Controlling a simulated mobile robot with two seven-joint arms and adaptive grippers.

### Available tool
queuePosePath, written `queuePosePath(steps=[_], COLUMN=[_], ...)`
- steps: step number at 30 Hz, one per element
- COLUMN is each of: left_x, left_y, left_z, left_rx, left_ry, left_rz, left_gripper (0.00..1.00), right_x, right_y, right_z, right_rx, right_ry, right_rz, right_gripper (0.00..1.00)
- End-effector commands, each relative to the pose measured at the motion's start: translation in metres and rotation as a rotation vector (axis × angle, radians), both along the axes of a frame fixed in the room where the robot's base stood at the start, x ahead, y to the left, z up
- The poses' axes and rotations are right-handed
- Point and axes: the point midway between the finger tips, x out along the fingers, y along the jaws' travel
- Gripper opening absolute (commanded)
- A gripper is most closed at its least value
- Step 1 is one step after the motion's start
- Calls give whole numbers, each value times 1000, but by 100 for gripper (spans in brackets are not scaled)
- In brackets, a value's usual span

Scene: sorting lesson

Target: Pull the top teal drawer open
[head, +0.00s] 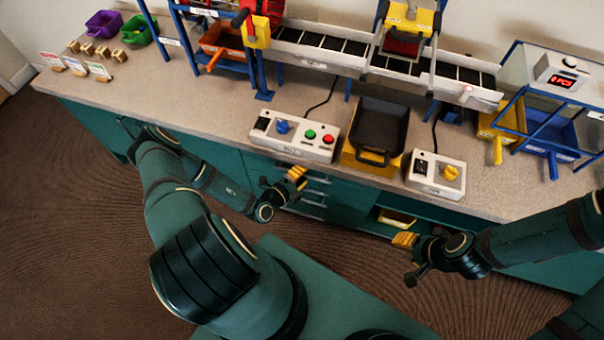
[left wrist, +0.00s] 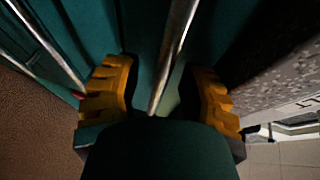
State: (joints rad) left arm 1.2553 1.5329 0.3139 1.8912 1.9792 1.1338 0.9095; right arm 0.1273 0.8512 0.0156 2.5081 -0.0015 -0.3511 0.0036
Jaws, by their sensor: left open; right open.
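The teal drawers are under the counter in the head view, stacked with silver bar handles. The top teal drawer (head: 322,173) looks shut, its front partly hidden by my left gripper (head: 297,177). In the left wrist view, the top drawer's handle (left wrist: 172,55) runs between the two yellow fingers of my left gripper (left wrist: 165,100). The fingers are open, one on each side of the bar, with a gap visible on both sides. My right gripper (head: 405,241) is open and empty, in front of the cabinet's open shelf.
The counter edge (left wrist: 275,95) is close to the right finger in the left wrist view. Lower handles (left wrist: 48,42) are at left. On the counter stand a button box (head: 295,137), a black tray (head: 378,125) and a knob box (head: 436,174). A yellow bin (head: 397,218) sits on the shelf.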

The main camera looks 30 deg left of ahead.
Motion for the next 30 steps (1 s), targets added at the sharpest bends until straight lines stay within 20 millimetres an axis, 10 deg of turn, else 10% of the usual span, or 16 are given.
queuePosePath(steps=[4,8,20,30], left_x=[0,0,-12,-81], left_y=[0,0,-3,-20], left_z=[0,0,0,1], left_rx=[0,0,-1,-5], left_ry=[0,0,2,7], left_rz=[0,0,1,1], left_gripper=[37,0,0,0], right_x=[0,0,0,-3], right_y=[0,0,0,0], right_z=[0,0,3,17], right_rx=[0,0,0,1], right_ry=[0,0,1,7], right_rz=[0,0,0,2], right_gripper=[47,47,47,47])
